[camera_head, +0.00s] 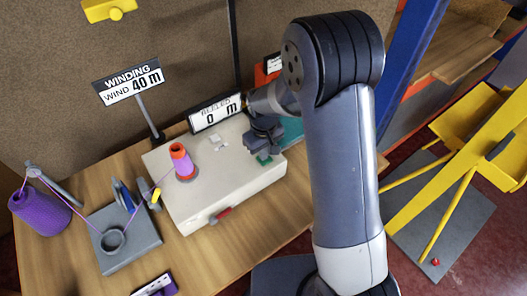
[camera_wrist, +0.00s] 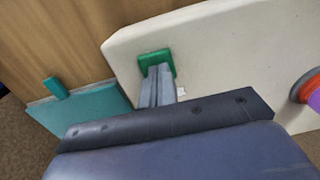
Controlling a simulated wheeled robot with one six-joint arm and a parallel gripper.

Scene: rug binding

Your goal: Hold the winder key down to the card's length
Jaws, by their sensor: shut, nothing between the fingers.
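The winder is a cream box (camera_head: 228,192) on the wooden table. Its green key (camera_head: 264,158) sits near the box's right corner; it also shows in the wrist view (camera_wrist: 150,58). My gripper (camera_head: 263,150) is shut and empty, with its fingertips (camera_wrist: 159,70) at the green key, seeming to overlap it. I cannot tell whether they touch or press it. The card (camera_head: 130,82) on a post reads "WINDING WIND 40 m". The counter display (camera_head: 215,112) behind the box reads 0 m. An orange spool with purple yarn (camera_head: 182,160) stands on the box.
A purple yarn cone (camera_head: 40,210) stands at the left, its thread running to a grey guide plate (camera_head: 118,240). A red part (camera_head: 220,216) sticks out of the box's front. A teal object (camera_wrist: 90,108) lies beside the box. A yellow stand (camera_head: 460,160) is at the right.

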